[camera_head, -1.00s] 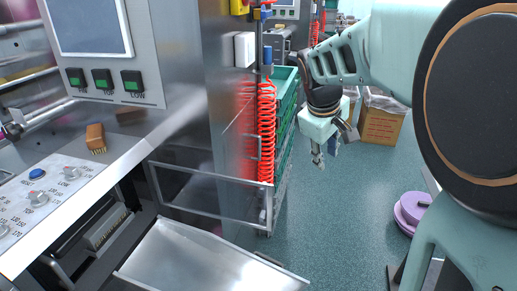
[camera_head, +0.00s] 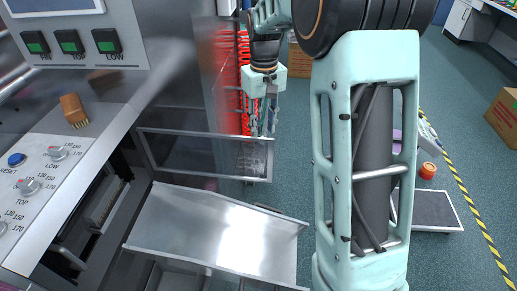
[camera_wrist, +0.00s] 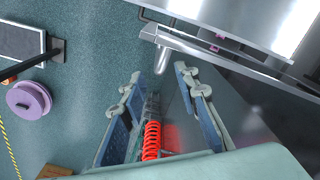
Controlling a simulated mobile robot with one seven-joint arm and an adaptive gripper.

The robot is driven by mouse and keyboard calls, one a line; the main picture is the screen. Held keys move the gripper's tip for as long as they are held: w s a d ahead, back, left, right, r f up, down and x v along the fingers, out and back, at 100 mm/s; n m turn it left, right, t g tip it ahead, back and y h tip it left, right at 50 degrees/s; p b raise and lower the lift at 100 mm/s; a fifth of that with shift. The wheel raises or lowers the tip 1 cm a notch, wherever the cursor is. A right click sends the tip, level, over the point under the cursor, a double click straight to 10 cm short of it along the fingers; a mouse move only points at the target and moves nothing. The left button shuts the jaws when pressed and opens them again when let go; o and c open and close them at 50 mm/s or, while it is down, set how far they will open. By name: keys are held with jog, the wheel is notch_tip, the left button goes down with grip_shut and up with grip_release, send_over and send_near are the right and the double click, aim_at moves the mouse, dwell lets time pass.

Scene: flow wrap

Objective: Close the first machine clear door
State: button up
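The clear door (camera_head: 185,155) shows in the head view as a see-through panel in a grey metal frame. It stands out from the machine front, above a sloping metal tray, and looks open. Its metal frame edge (camera_wrist: 225,53) seems to cross the top right of the wrist view. My gripper (camera_head: 264,120) points down near the door's right end, in front of a red coiled hose. In the wrist view my gripper (camera_wrist: 160,100) has its two fingers spread apart with nothing between them. I cannot tell whether it touches the frame.
The red coiled hose (camera_head: 245,85) hangs behind my gripper. The sloping metal tray (camera_head: 215,235) lies below the door. A control panel (camera_head: 45,180) with knobs and a brush (camera_head: 74,110) are at left. Open floor (camera_wrist: 75,100) lies left in the wrist view.

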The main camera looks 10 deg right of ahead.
aim_at(263, 151)
notch_tip(263, 151, down, 10)
jog(key=shift+r, duration=0.15)
dwell(0.3)
grip_shut()
